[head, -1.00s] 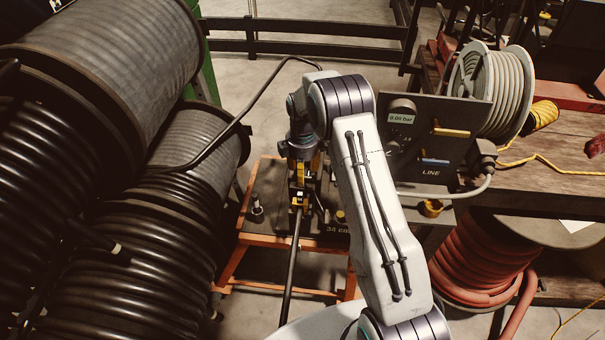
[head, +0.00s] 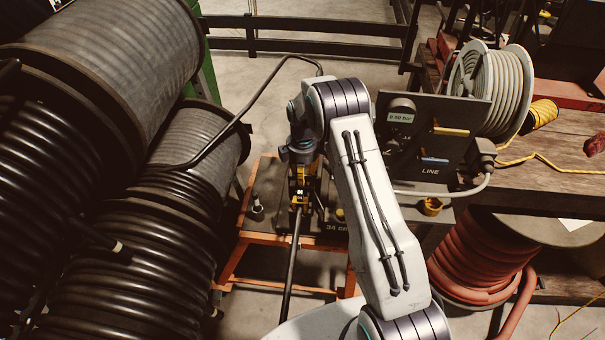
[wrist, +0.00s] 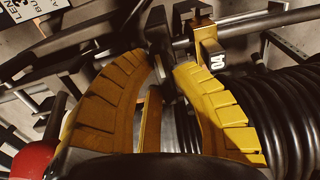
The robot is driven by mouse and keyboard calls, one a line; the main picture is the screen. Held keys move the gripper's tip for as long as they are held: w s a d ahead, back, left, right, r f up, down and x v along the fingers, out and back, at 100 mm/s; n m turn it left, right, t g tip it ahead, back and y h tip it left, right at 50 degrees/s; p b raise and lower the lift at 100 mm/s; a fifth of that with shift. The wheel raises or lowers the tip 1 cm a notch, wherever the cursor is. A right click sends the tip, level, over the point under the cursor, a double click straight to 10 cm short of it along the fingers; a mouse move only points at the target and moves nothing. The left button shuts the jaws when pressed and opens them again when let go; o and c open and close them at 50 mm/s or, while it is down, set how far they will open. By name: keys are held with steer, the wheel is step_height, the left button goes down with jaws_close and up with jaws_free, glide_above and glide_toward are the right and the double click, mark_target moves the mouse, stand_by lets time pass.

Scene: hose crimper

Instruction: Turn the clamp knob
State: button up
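My gripper (head: 299,190) reaches down over the dark plate of the orange-framed stand in the head view, above a black hose. In the wrist view its two yellow ribbed fingers (wrist: 167,72) are apart, with a narrow gap between their tips. A dark piece with a grey edge (wrist: 157,48) shows at that gap; I cannot tell whether it is the clamp knob or whether the fingers touch it. A brass bracket (wrist: 204,34) with a tag marked 04 is just beyond the right finger. My arm and gripper hide part of the stand in the head view.
The orange stand (head: 262,240) carries a small upright peg (head: 257,208) at left. Large black hose reels (head: 110,60) crowd the left. A panel marked LINE (head: 432,140) reads 0.00 bar at right. A red ball (wrist: 35,160) is at the wrist view's lower left.

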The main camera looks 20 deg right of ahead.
jaws_close()
steer(key=shift+f+m+b, duration=0.1)
steer(key=shift+m+b, duration=0.3)
steer(key=shift+b, duration=0.1)
steer(key=shift+f+m+b, duration=0.1)
steer(key=shift+m+b, duration=0.55)
steer(key=shift+m, duration=0.05)
steer(key=m+b, duration=0.2)
steer(key=m, duration=0.1)
steer(key=shift+d+b, duration=0.1)
steer(key=shift+b, duration=0.2)
steer(key=m+b, duration=0.2)
steer(key=m, duration=0.3)
steer(key=shift+s, duration=0.2)
steer(key=shift+s+m+b, duration=0.1)
steer(key=shift+m+b, duration=0.55)
steer(key=shift+m, duration=1.25)
